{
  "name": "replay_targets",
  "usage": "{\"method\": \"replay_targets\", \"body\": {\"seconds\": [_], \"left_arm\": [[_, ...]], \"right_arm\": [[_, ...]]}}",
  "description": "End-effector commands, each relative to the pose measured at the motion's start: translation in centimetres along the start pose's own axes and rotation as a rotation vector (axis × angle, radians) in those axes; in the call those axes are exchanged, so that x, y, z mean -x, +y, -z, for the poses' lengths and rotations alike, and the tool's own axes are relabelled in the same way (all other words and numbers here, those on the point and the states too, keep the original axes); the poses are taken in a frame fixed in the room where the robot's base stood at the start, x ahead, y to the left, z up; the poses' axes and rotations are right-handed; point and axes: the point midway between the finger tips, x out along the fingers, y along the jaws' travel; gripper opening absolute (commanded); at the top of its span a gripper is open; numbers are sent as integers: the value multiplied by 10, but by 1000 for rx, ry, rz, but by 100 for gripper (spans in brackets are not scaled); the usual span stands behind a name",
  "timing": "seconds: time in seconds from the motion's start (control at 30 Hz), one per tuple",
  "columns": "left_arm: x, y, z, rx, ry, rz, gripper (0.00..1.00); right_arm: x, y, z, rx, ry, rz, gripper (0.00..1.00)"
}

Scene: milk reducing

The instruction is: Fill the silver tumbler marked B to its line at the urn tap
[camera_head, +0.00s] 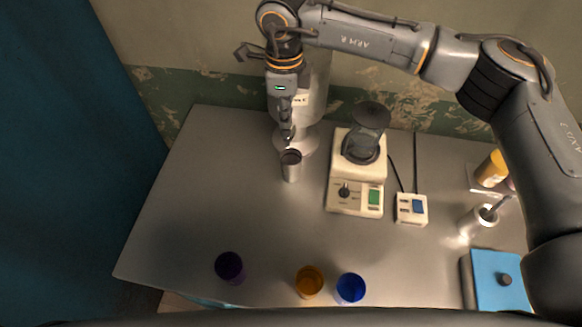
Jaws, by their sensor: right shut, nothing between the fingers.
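A silver tumbler (291,171) stands upright under the front of the urn; its mark and line cannot be made out, and its inside looks dark. The urn (317,95) is a pale metal cylinder with a small label, standing at the back left of the table and partly hidden by my right arm. My right gripper (287,133) points down in front of the urn, just above the tumbler's rim in the picture. It is shut and empty. It covers the tap, so whether it touches the tap cannot be told. My left gripper is not in view.
A blender-like machine (357,167) stands right of the tumbler, beside a small switch box (411,208) with cables. Purple (229,267), amber (309,281) and blue (350,288) cups stand along the front edge. A blue-lidded box (498,278) is at front right. The left table (190,190) is clear.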

Motion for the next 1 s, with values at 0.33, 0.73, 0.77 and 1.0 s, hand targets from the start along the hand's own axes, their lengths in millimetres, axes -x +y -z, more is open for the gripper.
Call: {"method": "replay_targets", "body": {"seconds": [0.33,0.73,0.77,1.0], "left_arm": [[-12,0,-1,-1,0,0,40],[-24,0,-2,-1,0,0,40],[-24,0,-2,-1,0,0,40],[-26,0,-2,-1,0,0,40]], "right_arm": [[-12,0,0,0,0,0,0],[-25,0,0,0,0,0,0],[-26,0,0,0,0,0,0],[-28,0,0,-1,0,0,0]]}}
